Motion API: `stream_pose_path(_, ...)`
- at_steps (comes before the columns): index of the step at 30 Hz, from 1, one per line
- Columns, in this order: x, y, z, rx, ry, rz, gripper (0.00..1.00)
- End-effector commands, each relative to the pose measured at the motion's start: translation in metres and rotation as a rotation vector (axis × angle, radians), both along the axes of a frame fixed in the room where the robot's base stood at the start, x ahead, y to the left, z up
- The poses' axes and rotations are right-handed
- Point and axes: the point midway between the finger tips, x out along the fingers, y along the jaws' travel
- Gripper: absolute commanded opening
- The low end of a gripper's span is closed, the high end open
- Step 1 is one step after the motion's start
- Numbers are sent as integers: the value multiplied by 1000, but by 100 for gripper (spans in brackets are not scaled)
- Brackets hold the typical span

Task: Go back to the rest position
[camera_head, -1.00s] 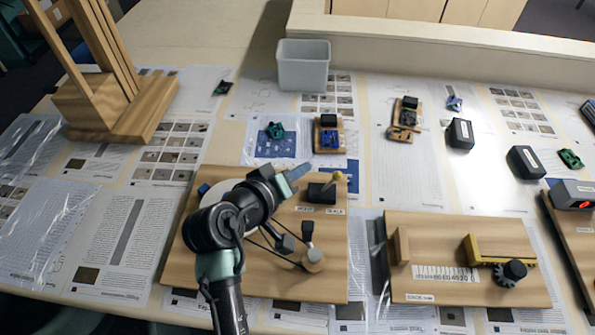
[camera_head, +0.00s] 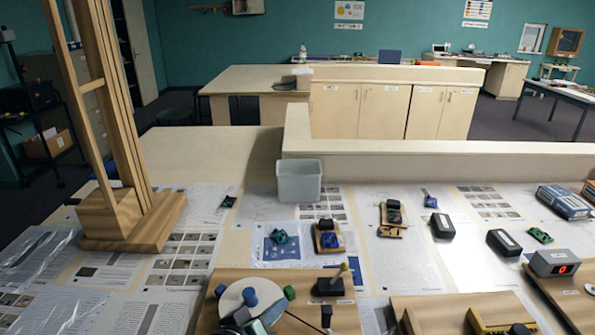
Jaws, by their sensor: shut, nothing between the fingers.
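My gripper (camera_head: 273,313) shows only in part at the bottom edge of the head view, low over the wooden board (camera_head: 205,312) with the white disc (camera_head: 232,298). Its blue-grey fingers are shut with nothing between them. Most of my arm is cut off below the frame. The disc carries a blue knob (camera_head: 249,296), and a green block (camera_head: 289,292) is beside it. I cannot tell whether my gripper touches the board.
A tall wooden stand (camera_head: 150,225) rises at the left. A grey bin (camera_head: 299,183) stands behind the boards. Small parts and black boxes (camera_head: 442,225) lie on papers to the right. A second wooden board (camera_head: 430,312) is at the lower right. A low ledge (camera_head: 440,160) runs behind.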

Motion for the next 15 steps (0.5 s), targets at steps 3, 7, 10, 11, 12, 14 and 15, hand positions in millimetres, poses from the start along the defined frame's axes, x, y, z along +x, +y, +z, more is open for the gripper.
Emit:
stream_pose_path(3,16,0,53,101,-137,24,0)
stream_pose_path(7,26,-2,111,201,-286,63,0)
stream_pose_path(10,28,-5,166,280,-428,101,0)
stream_pose_path(11,27,-7,186,304,-477,114,0)
stream_pose_path(12,24,-10,213,336,-547,136,0)
stream_pose_path(14,15,-15,257,382,-661,171,0)
stream_pose_path(15,6,-19,286,411,-740,198,0)
